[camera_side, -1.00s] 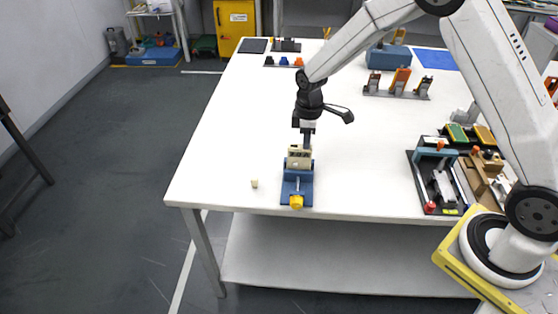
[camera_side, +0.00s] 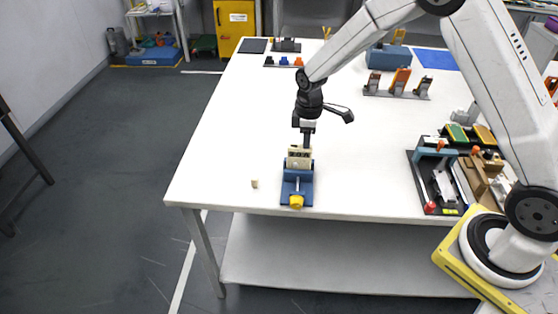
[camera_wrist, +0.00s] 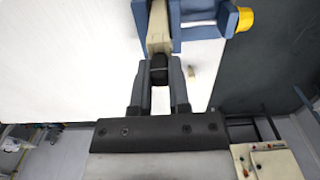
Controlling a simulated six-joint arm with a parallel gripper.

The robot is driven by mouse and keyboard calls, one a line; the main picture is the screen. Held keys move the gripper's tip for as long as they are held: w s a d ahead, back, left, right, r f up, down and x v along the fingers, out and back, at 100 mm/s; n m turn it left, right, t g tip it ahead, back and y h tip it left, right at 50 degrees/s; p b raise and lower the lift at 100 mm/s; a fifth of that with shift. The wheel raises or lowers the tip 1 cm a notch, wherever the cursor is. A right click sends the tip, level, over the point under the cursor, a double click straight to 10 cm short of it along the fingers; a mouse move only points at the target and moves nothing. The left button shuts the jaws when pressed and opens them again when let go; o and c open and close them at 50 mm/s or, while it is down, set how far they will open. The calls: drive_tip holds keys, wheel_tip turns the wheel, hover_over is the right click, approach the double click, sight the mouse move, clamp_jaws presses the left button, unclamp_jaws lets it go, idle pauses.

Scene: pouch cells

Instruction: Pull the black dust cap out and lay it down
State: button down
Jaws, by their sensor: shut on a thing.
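The black dust cap (camera_wrist: 159,70) shows in the wrist view between my two fingertips, at the near end of a beige block (camera_wrist: 159,32). I cannot tell how much of the cap sits inside the block. The block is held in a blue vise (camera_wrist: 198,32) with a yellow knob (camera_wrist: 245,18). In the side view the blue vise (camera_side: 297,188) stands near the table's front edge, with the beige block (camera_side: 299,158) at its back. My gripper (camera_wrist: 159,75) is shut on the cap; in the side view my gripper (camera_side: 307,143) points down just above the block, and the cap is not clear there.
A small beige piece (camera_side: 254,184) lies on the white table (camera_side: 235,150) left of the vise. A dark tray (camera_side: 418,170) of fixtures stands to the right. A row of clamps (camera_side: 398,84) is farther back. The table left of my gripper is mostly clear.

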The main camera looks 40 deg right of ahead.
drive_tip(key=shift+r, duration=0.25)
drive_tip(key=shift+r, duration=0.35)
drive_tip(key=shift+r, duration=0.7)
drive_tip(key=shift+r, duration=0.35)
drive_tip(key=shift+r, duration=0.35)
drive_tip(key=shift+r, duration=0.35)
drive_tip(key=shift+r, duration=1)
drive_tip(key=shift+r, duration=0.7)
drive_tip(key=shift+r, duration=0.35)
